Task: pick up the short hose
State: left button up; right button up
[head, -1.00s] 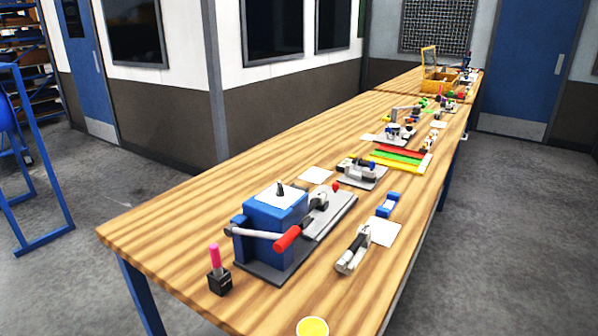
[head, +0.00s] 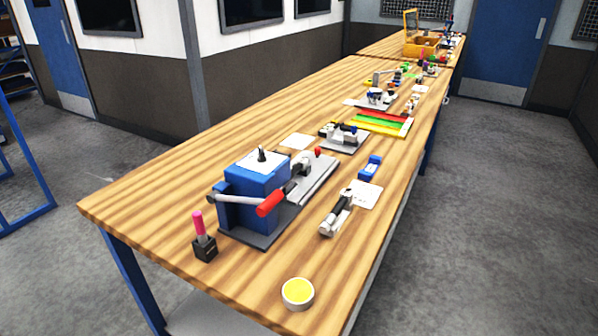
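I cannot make out a short hose for certain among the small items on the long wooden table (head: 150,200). Many items toward the far end are too small to tell apart. Neither of my grippers shows in the head view.
A blue machine with a red-handled lever (head: 250,198) stands near the table's front. Around it are a pink marker in a black block (head: 203,240), a round yellow-topped tin (head: 298,293) and a grey-and-black tool (head: 337,213). A yellow open box (head: 422,45) stands far back. Floor right of the table is clear.

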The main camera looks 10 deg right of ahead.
aim_at(301, 163)
jog(key=u, duration=2)
jog(key=k+l+u, duration=0.1)
jog(key=u, duration=0.15)
jog(key=k+l+u, duration=0.15)
jog(key=u, duration=0.15)
jog(key=k+l, duration=0.7)
jog(key=k, duration=0.15)
jog(key=k+l, duration=1.4)
jog(key=k, duration=0.25)
jog(key=l+u, duration=0.05)
